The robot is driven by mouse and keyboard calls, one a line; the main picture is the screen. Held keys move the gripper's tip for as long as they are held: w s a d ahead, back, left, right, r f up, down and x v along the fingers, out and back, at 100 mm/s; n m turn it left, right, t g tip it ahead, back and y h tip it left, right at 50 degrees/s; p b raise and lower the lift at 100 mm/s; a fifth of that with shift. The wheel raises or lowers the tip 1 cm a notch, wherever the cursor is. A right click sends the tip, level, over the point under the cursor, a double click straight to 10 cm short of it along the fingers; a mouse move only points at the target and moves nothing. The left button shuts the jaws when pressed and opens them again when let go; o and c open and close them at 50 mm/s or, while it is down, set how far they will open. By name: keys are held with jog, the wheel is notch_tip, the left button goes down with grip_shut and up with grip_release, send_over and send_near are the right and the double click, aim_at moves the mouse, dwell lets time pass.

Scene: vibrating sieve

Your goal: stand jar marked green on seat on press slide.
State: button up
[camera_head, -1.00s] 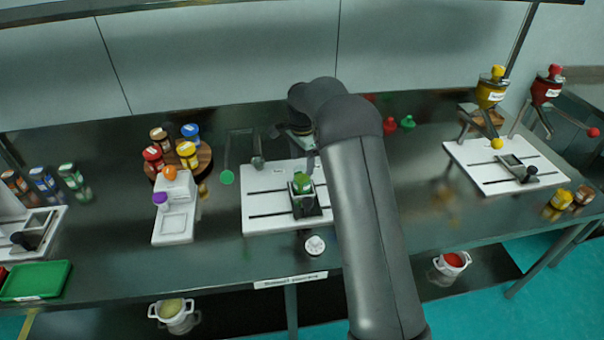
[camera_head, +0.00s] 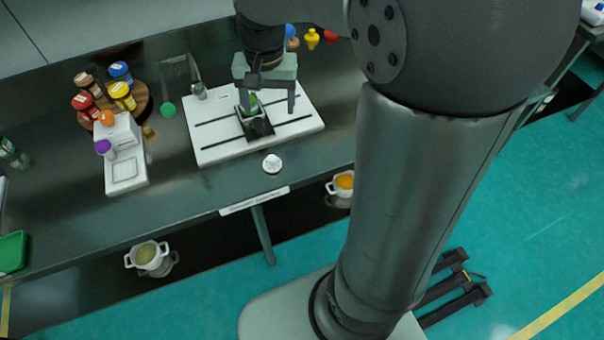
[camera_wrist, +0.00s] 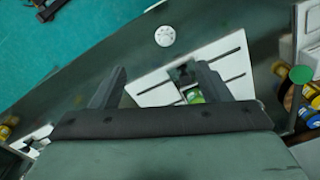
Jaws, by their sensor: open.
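A jar with a green top (camera_head: 250,101) stands at the dark slide (camera_head: 256,126) on the white press base (camera_head: 215,150). It looks upright; its exact contact with the seat is hard to see. My gripper (camera_head: 266,101) is open, pointing down over the press base, with its fingers spread to either side of the jar and no visible contact. The wrist view also shows the green jar (camera_wrist: 195,96) between the open fingers (camera_wrist: 158,88), nearer the right one, partly hidden by the gripper body.
A round wooden rack (camera_head: 140,100) holds several coloured jars at the left. A white device (camera_head: 125,165) stands in front of it. A white knob-like disc (camera_head: 272,164) lies by the table's front edge. A green-ended lever (camera_head: 168,109) stands left of the press base.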

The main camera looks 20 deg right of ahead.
jog(key=s+f+n, duration=0.4)
jog(key=s+n, duration=0.1)
jog(key=s, duration=1.2)
jog(key=shift+s+f, duration=0.15)
jog(key=shift+s, duration=0.05)
